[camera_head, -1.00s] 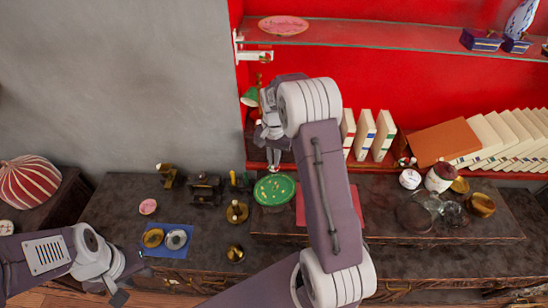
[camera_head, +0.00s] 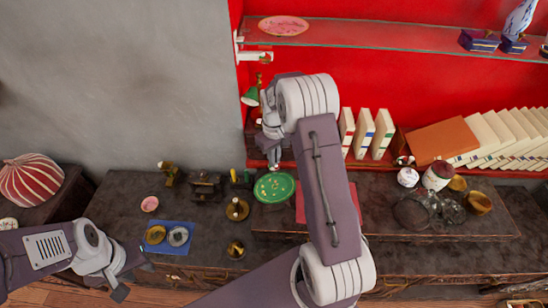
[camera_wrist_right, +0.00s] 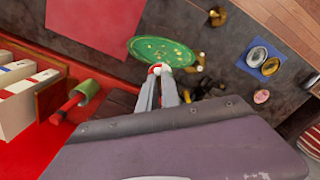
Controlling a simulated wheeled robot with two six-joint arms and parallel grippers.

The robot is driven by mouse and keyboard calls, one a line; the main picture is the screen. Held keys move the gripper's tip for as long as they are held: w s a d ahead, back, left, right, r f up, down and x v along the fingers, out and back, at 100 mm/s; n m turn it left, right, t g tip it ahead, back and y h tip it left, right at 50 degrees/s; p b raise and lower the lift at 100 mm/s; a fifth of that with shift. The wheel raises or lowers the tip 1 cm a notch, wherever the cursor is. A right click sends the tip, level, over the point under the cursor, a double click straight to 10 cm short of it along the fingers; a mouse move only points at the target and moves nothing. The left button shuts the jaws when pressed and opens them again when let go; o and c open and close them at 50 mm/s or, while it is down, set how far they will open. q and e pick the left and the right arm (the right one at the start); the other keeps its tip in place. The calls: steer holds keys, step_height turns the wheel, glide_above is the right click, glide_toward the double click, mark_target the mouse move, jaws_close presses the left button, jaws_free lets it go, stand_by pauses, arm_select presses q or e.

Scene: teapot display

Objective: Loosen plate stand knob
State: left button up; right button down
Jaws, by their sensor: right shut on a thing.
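A green plate (camera_head: 274,188) with a light pattern stands near the back wall; it is also large in the right wrist view (camera_wrist_right: 163,50). My right gripper (camera_head: 273,164) reaches down behind the plate's upper edge. In the right wrist view my right gripper (camera_wrist_right: 157,76) has its fingers closed on a small red-and-white knob (camera_wrist_right: 155,69) at the plate's edge. The fingers hide most of the knob, and the plate covers most of its stand. My left gripper (camera_head: 131,278) is at the lower left, with its fingers apart and nothing between them, away from the plate.
A blue mat (camera_head: 150,249) with two round pieces lies left of the plate. Brass items (camera_head: 237,209) stand nearby. Books (camera_head: 365,134), a red-striped lidded pot (camera_head: 438,175) and glassware (camera_head: 412,213) are on the right. A shelf (camera_head: 390,38) runs above.

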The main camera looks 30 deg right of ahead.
steer(key=shift+n, duration=1.2)
steer(key=c, duration=1.5)
jaws_free()
steer(key=shift+c, duration=0.2)
steer(key=shift+r, duration=0.25)
step_height(320, 180, up, 9)
steer(key=b, duration=0.1)
steer(key=shift+f+b, duration=0.2)
steer(key=shift+b, duration=0.2)
